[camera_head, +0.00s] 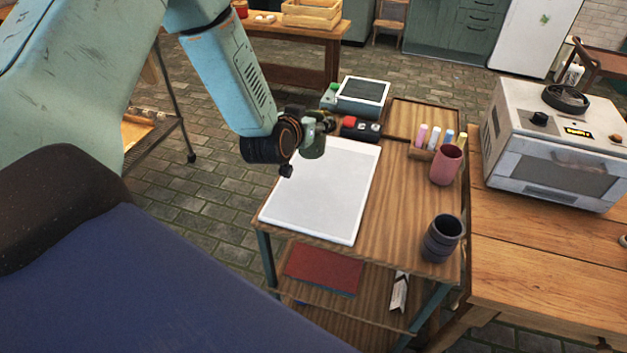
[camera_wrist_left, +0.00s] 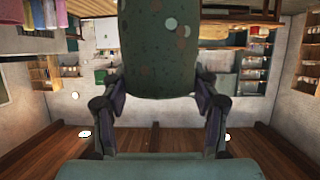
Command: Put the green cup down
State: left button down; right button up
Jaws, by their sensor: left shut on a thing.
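My left gripper (camera_head: 303,134) is shut on the green cup (camera_head: 313,148), over the far left part of the white mat (camera_head: 325,193) on the small wooden table. In the left wrist view the speckled dark green cup (camera_wrist_left: 158,55) is between the two fingers of my left gripper (camera_wrist_left: 155,92). The gap between the cup and the mat is hard to judge. My right gripper is not in view.
A pink cup (camera_head: 446,165) and a dark grey-purple cup (camera_head: 441,239) stand at the table's right side. Colored tubes (camera_head: 434,138) stand in a holder. A wooden tray (camera_head: 407,115) and a dark-screened device (camera_head: 363,96) are at the back. The white mat is otherwise clear.

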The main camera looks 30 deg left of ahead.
aim_at(315, 154)
pick_arm(q)
jog(key=f, duration=0.3)
jog(key=d+f, duration=0.1)
jog(key=f, duration=0.1)
jog(key=shift+w+f+b, duration=0.35)
jog(key=f, duration=0.3)
jog(key=shift+s+a+f, duration=0.2)
jog(key=shift+a, duration=0.15)
jog(key=shift+f, duration=0.3)
jog(key=shift+w+d, duration=0.1)
jog(key=shift+d, duration=0.05)
jog(key=shift+f+b, duration=0.1)
jog(key=shift+b, duration=0.2)
jog(key=shift+f, duration=0.1)
jog(key=c, duration=0.6)
grip_release()
jog(key=shift+s, duration=0.2)
jog(key=shift+o, duration=1.2)
jog(key=shift+w, duration=0.15)
